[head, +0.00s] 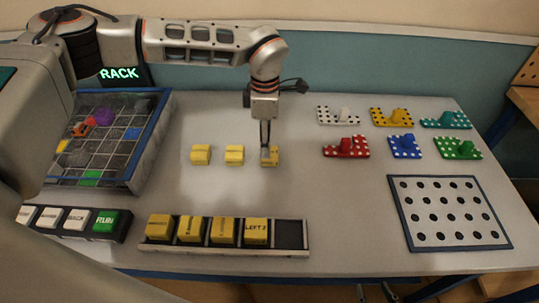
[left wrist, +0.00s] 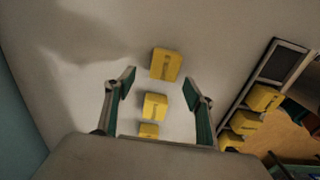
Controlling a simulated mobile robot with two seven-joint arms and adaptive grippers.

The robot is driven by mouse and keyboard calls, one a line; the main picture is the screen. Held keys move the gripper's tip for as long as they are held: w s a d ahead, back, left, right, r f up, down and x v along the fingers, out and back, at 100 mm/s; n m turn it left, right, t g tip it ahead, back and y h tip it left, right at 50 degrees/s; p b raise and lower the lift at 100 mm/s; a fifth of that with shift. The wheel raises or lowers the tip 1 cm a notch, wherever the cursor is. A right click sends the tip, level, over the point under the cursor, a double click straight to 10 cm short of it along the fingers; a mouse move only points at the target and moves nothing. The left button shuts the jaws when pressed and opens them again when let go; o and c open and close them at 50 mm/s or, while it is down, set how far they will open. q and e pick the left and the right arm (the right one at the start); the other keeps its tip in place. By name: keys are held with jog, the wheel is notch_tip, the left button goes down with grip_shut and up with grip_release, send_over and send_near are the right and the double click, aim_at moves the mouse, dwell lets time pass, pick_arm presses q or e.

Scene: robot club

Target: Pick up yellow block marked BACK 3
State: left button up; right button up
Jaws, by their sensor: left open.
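Three yellow blocks lie in a row on the grey table: a left one (head: 201,155), a middle one (head: 234,155) and a right one (head: 270,160). Their markings are too small to read. My left gripper (head: 265,146) points down at the right block, and its fingertips overlap that block's top in the head view. In the left wrist view my gripper (left wrist: 158,79) is open, with its fingers wide apart. The right block (left wrist: 166,65) shows just beyond and between the fingertips, with no finger visibly touching it. My right gripper does not show.
A rack (head: 290,234) at the front holds several yellow blocks, one marked LEFT, and an empty right-end slot. A gridded board (head: 110,158) stands left. Coloured dotted pieces (head: 345,147) and a perforated panel (head: 448,213) lie right. The table between blocks and panel is clear.

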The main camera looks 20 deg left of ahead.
pick_arm(q)
jog(key=f, duration=0.4)
jog(key=shift+s+d+f, duration=0.15)
jog(key=shift+s, duration=0.2)
jog(key=shift+f, duration=0.35)
jog(key=c, duration=1.2)
jog(key=shift+r, duration=0.15)
